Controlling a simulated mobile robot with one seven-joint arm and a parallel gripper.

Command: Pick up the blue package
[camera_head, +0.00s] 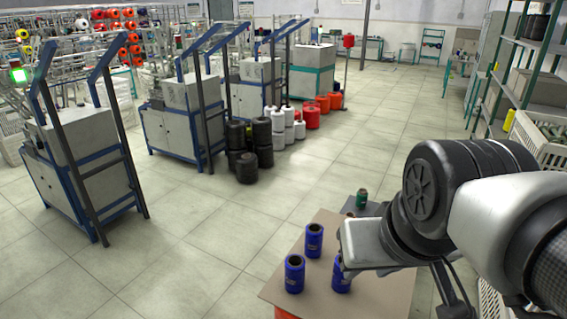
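Several blue cylindrical packages stand upright on a brown board: one at the back (314,241), one at the front left (295,274), and one at the right (341,277), partly hidden by my gripper. My gripper (378,270) hangs over the right part of the board, close to the right blue package in the picture. Its fingers are mostly hidden by its own housing, so I cannot tell whether it is open or shut, or whether it touches that package.
A shelf (540,105) lines the right. The middle floor is clear.

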